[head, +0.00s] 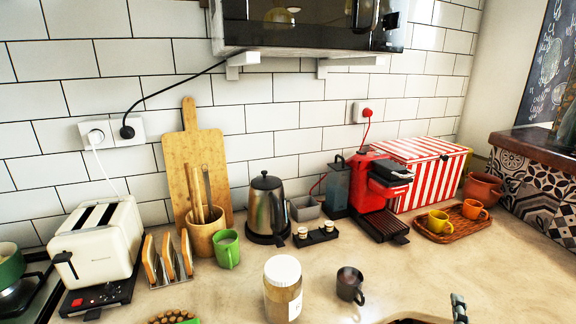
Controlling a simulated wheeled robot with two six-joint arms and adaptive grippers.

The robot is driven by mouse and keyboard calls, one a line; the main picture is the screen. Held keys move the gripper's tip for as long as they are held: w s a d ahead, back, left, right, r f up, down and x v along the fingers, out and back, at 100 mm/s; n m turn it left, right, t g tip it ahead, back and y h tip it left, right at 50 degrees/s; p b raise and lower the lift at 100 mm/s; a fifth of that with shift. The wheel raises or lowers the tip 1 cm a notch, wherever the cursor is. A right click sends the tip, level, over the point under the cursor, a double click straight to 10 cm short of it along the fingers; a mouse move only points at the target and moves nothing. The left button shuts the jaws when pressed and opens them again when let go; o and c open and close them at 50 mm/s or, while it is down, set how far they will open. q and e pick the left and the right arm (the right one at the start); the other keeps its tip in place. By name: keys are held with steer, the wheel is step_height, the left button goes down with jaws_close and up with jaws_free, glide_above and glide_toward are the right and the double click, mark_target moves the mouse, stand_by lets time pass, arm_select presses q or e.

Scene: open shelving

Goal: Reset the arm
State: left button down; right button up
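The task names no object. Neither my left nor my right gripper can be made out in the head view, and no arm comes in from the left. A small dark metal piece (459,308) stands at the bottom edge, right of the middle, beside a dark opening; it is cut off and I cannot tell what it is.
A microwave (310,25) hangs above.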

steer(key=s+a+f+m+g+y, duration=0.1)
steer(key=s+f+m+g+y, duration=0.1)
steer(key=s+f+m+g, duration=0.3)
steer(key=s+a+f+m+g+y, duration=0.1)
steer(key=s+a+f+m+g, duration=0.2)
steer(key=f, duration=0.5)
steer(key=s+a+f+m+g+y, duration=0.4)
steer(key=s+a+y, duration=0.1)
steer(key=a, duration=0.2)
step_height(320, 180, down, 22)
steer(key=s+d+g+p, duration=0.1)
steer(key=s+d+p, duration=0.1)
steer(key=p, duration=0.1)
steer(key=s+d+f+p, duration=0.1)
steer(key=s+f, duration=0.6)
steer(key=s, duration=0.2)
steer(key=s+f+g+p, duration=0.1)
steer(key=s+f, duration=0.6)
steer(key=s, duration=0.3)
steer(key=shift+d+f+p, duration=0.35)
steer(key=shift+f, duration=0.05)
